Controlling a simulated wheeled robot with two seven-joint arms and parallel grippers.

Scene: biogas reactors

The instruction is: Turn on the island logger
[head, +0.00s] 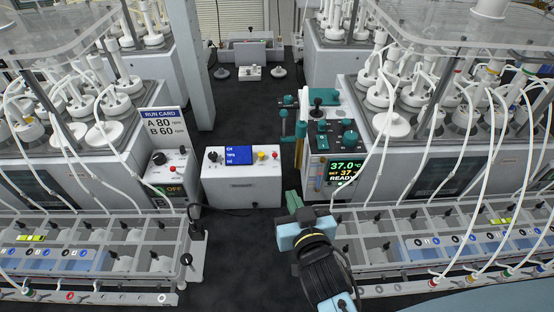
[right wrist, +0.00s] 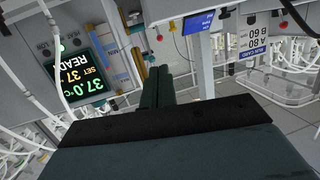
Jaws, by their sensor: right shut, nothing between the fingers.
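A white box with a lit blue screen (head: 238,155), which looks like the island logger (head: 240,190), stands on the dark surface in the middle of the head view. Its top carries a black knob (head: 213,156), a yellow button (head: 262,155) and a red button (head: 276,155). The screen text is too small to read. My right gripper (head: 294,202) is shut and empty, in front of the logger's right side and apart from it. In the right wrist view, its fingers (right wrist: 157,86) lie together; the logger's blue screen (right wrist: 199,22) shows above them. My left gripper is not seen.
Right of the logger, a controller (head: 345,170) reads 37.0 and READY. Left, a box (head: 172,175) with a dark knob reads OFF, beside a run card (head: 163,124) reading A 80, B 60. Tubed racks (head: 100,230) flank both sides. The dark surface (head: 245,255) in front is clear.

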